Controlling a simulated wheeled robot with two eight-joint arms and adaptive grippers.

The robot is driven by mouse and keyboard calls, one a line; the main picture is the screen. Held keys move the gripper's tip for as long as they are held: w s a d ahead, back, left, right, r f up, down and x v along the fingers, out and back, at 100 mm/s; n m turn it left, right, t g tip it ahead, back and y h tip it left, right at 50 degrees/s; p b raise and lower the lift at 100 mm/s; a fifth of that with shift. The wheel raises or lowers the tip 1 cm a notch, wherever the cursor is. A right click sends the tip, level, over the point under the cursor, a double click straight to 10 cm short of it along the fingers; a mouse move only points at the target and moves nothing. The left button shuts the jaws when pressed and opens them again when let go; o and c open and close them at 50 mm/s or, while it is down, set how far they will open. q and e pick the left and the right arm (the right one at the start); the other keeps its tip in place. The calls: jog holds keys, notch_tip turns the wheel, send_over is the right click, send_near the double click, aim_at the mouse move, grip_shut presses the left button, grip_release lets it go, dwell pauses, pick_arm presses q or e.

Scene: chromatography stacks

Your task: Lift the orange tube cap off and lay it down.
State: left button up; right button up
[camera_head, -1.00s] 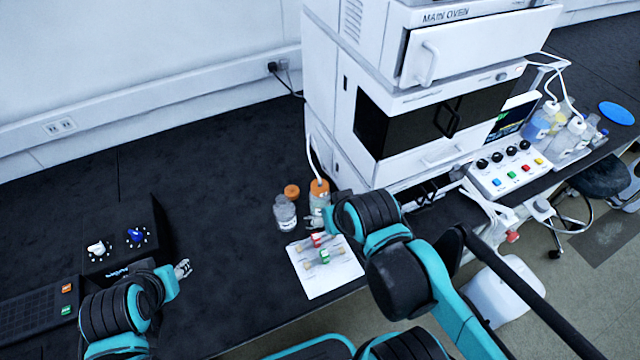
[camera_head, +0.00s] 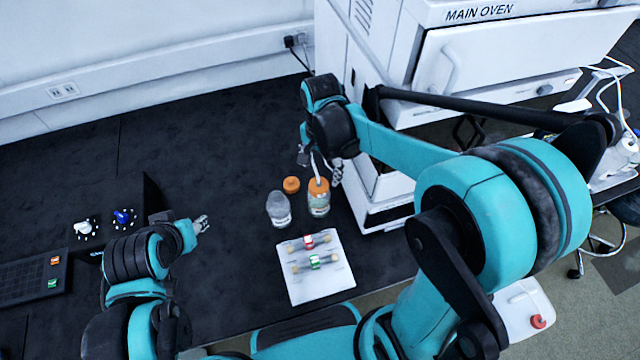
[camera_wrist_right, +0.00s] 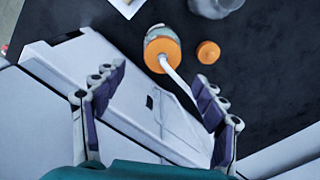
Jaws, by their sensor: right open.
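The orange tube cap (camera_head: 319,184) sits on an upright bottle (camera_head: 318,206), with a white tube rising from it. It also shows in the right wrist view (camera_wrist_right: 161,57), beyond my fingertips. My right gripper (camera_head: 321,168) is above and behind the cap in the head view. Its fingers are spread wide and empty in the right wrist view (camera_wrist_right: 158,78), apart from the cap. My left gripper (camera_head: 202,224) is over the bench at the left, away from the bottles; its opening is too small to judge.
A loose orange cap (camera_head: 291,184) lies behind an open bottle (camera_head: 279,210), left of the capped one. The white oven stack (camera_head: 385,190) stands close on the right.

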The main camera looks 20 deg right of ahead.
aim_at(319, 179)
jog(key=f, duration=0.1)
jog(key=f+b, duration=0.1)
jog(key=f, duration=0.1)
jog(key=f+b, duration=0.1)
jog(key=shift+s+a+f, duration=0.1)
jog(key=shift+a+f, duration=0.25)
jog(key=shift+f+b, duration=0.3)
jog(key=shift+f, duration=0.2)
jog(key=shift+r, duration=0.1)
jog(key=shift+c, duration=0.5)
jog(key=c, duration=1.2)
